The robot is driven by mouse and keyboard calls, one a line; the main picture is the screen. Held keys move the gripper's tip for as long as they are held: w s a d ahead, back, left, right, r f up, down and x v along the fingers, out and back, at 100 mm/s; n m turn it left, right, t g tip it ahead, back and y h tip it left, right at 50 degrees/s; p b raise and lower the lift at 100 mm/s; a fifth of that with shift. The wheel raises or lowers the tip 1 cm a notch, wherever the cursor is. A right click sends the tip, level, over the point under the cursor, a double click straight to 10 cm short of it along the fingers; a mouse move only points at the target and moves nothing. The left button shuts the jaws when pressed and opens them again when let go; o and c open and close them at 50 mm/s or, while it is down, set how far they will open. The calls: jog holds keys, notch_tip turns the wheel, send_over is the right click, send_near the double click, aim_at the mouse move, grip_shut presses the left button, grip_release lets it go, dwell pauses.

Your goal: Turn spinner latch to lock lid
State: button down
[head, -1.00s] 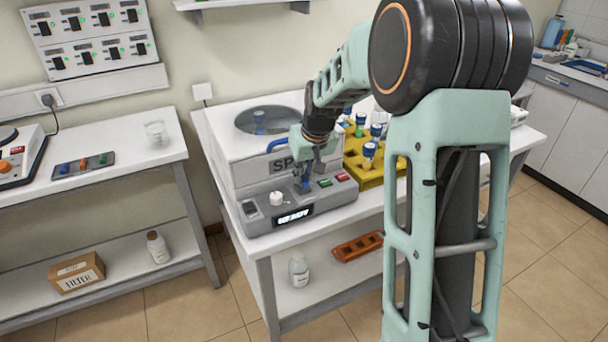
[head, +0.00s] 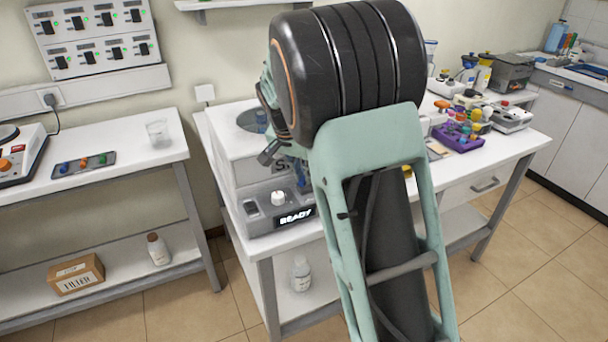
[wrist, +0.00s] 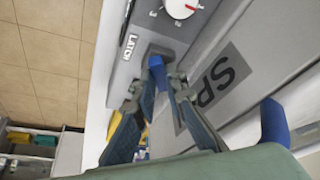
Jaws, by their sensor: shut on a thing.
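The spinner (head: 237,172) is a grey-white machine on the middle table, with a lit READY display (head: 296,216). Its lid, with a round window (head: 250,120), looks down flat; my arm covers part of it. The blue latch (wrist: 158,65) stands on the grey front panel beside the LATCH label (wrist: 129,46) in the wrist view. My gripper (wrist: 162,83) is shut on the latch, a fingertip on either side. In the head view my arm hides most of the latch and gripper. The blue lid handle (wrist: 274,125) is at the right in the wrist view.
A white knob (head: 278,198) sits on the panel near the latch; it also shows in the wrist view (wrist: 181,7). A purple rack (head: 458,137) with several coloured items stands right of my arm. A white bottle (head: 300,273) is on the shelf below.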

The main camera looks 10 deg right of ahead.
jog(key=shift+a+m, duration=0.1)
jog(key=shift+m, duration=0.6)
jog(key=shift+g, duration=0.3)
jog(key=c, duration=2)
grip_release()
jog(key=shift+o, duration=0.2)
jog(key=shift+r+h, duration=0.1)
jog(key=shift+h, duration=0.2)
jog(key=v, duration=1.1)
jog(key=shift+s+r, duration=0.2)
jog(key=shift+r, duration=0.15)
jog(key=shift+o, duration=0.3)
